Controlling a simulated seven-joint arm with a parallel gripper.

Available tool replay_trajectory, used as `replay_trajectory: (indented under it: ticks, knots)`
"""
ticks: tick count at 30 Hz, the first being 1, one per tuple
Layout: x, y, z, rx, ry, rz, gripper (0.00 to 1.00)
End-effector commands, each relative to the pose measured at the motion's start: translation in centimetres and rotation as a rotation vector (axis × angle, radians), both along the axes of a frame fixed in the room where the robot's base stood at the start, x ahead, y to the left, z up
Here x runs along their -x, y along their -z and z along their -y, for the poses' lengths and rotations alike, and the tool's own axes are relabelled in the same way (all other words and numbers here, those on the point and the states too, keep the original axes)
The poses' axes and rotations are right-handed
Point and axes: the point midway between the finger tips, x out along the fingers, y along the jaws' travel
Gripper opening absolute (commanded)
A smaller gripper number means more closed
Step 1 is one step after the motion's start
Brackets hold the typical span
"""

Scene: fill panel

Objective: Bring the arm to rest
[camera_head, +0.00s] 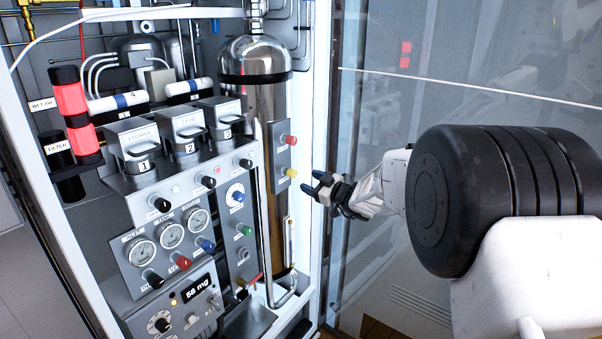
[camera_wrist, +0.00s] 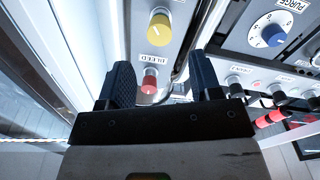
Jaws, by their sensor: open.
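My gripper (camera_head: 322,188) is at the right of the fill panel in the head view, in front of the cabinet's right edge. Its fingers point left toward the panel. In the wrist view my gripper (camera_wrist: 165,85) shows two dark fingers spread apart with nothing between them. Beyond the fingers are a yellow knob (camera_wrist: 160,27) and a red knob (camera_wrist: 149,82) beside a BLEED label. The same yellow knob (camera_head: 291,173) and red knob (camera_head: 290,140) sit on a narrow plate in the head view. The gripper appears apart from both knobs.
The panel holds gauges (camera_head: 171,235), several small knobs, a display (camera_head: 192,289) reading 58 mg and three numbered lidded units (camera_head: 187,139). A tall metal cylinder (camera_head: 262,100) stands behind the narrow plate. A glass pane (camera_head: 450,70) lies right of the cabinet. A blue PURGE dial (camera_wrist: 272,33) is at upper right.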

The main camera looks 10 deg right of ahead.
Motion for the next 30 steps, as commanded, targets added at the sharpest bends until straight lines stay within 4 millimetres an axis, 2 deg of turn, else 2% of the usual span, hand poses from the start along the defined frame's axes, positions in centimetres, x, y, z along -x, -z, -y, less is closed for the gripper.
replay_trajectory:
  ticks: [5,11,17,21,30]
  knots:
    - [0.8,-1.1,-0.7,-0.005,-0.029,-0.040,0.58]
    - [3.6,-3.5,-2.7,-0.013,-0.107,-0.174,0.58]
    - [8.4,-6.3,-5.0,-0.007,-0.184,-0.387,0.58]
    - [12.3,-8.0,-6.2,0.010,-0.211,-0.547,0.58]
    - [21.4,-10.5,-7.4,0.075,-0.175,-0.877,0.58]
